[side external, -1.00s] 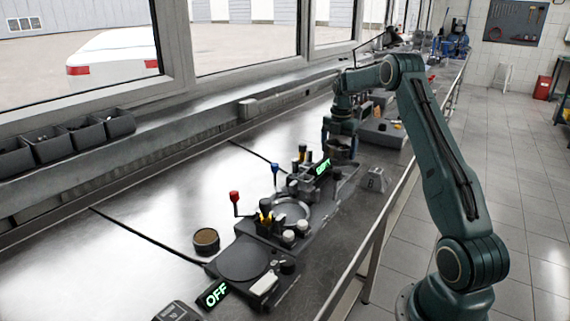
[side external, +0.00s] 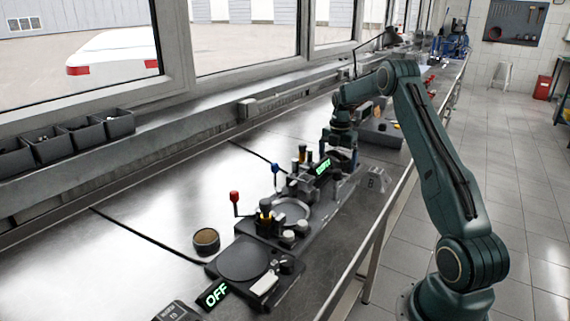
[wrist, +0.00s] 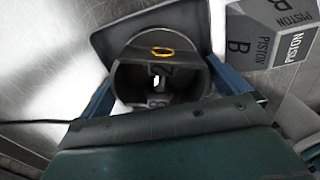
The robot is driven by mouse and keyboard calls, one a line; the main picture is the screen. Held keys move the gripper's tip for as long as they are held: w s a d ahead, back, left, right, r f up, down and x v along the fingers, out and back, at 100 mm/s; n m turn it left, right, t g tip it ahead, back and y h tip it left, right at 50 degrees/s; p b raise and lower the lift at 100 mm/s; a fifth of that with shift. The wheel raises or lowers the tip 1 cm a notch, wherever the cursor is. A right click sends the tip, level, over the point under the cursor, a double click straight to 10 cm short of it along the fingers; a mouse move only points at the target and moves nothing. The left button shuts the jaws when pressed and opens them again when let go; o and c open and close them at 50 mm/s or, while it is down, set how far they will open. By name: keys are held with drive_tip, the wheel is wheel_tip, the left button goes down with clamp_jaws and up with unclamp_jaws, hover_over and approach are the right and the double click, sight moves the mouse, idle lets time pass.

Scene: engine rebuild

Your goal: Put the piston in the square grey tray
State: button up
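The piston (wrist: 160,80) is a dark grey hollow cylinder in the wrist view, with its open end facing the camera and a yellow ring mark and digits inside. My gripper (wrist: 160,88) has its blue fingers against the left and right sides of the piston. The square grey tray (wrist: 106,40) shows behind the piston, which hides much of it. I cannot tell whether the piston touches the tray floor. In the side view my gripper (side external: 341,147) is low over the far part of the bench, and the piston is mostly hidden there.
A grey block lettered PISTON B (wrist: 268,32) stands right of the tray; it also shows in the side view (side external: 373,179). Black fixtures with levers and a lit sign (side external: 320,168) stand close in front of my gripper. A round brown-topped tin (side external: 206,240) sits nearer on the bench.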

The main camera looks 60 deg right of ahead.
drive_tip(key=shift+r, duration=0.1)
wheel_tip(320, 180, up, 12)
idle(0.9)
idle(0.4)
